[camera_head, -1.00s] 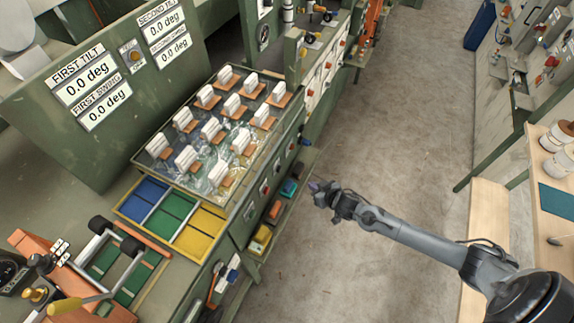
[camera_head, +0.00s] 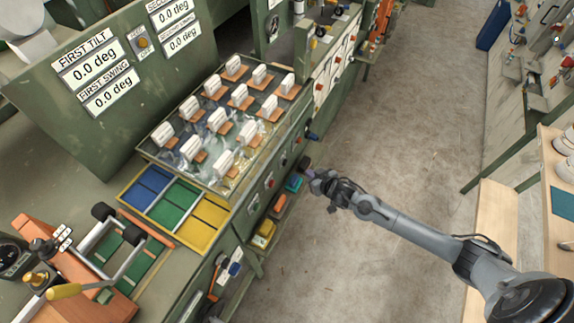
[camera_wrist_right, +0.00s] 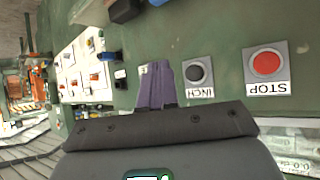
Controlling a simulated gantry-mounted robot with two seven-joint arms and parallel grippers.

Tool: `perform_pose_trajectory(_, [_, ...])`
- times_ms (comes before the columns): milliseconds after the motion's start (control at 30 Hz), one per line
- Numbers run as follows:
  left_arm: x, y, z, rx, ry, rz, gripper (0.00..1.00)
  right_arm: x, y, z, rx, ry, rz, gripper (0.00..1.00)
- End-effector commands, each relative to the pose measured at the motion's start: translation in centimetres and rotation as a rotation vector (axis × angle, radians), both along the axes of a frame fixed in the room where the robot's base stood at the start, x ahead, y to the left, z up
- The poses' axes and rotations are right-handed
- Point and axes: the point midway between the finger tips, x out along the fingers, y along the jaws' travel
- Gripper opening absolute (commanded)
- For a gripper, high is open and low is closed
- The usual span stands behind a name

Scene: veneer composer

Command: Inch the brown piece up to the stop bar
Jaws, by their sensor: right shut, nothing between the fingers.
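Several white blocks on brown pieces (camera_head: 270,115) stand in rows on the clear-covered bed of the green machine in the head view. I cannot tell which brown piece is meant, and I cannot make out a stop bar. My right gripper (camera_head: 310,178) is shut and empty, close to the machine's front panel. In the right wrist view its purple fingers (camera_wrist_right: 155,85) point at the panel, beside a black button (camera_wrist_right: 198,72) labelled INCH. Whether they touch the panel is unclear. A red button (camera_wrist_right: 266,63) labelled STOP is farther right. My left gripper is out of view.
Blue, green and yellow compartments (camera_head: 165,232) lie at the bed's near end. An orange fixture with a yellow-handled lever (camera_head: 65,291) is at lower left. Coloured bins (camera_head: 264,233) sit on a low shelf under the front panel. The floor (camera_head: 400,120) to the right is clear.

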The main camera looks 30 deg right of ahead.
Motion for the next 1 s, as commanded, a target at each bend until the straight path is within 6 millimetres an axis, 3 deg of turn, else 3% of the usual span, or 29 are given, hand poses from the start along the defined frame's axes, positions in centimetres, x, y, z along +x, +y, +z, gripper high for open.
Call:
perform_pose_trajectory(200, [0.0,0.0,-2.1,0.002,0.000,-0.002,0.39,2.5,1.4,-0.3,0.002,-0.002,0.001,0.00])
perform_pose_trajectory(400, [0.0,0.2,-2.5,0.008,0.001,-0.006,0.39,4.1,2.2,-0.1,0.001,-0.001,0.000,0.00])
perform_pose_trajectory(1000, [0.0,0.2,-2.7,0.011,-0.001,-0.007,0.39,5.1,2.8,0.0,0.001,0.001,0.001,0.00])
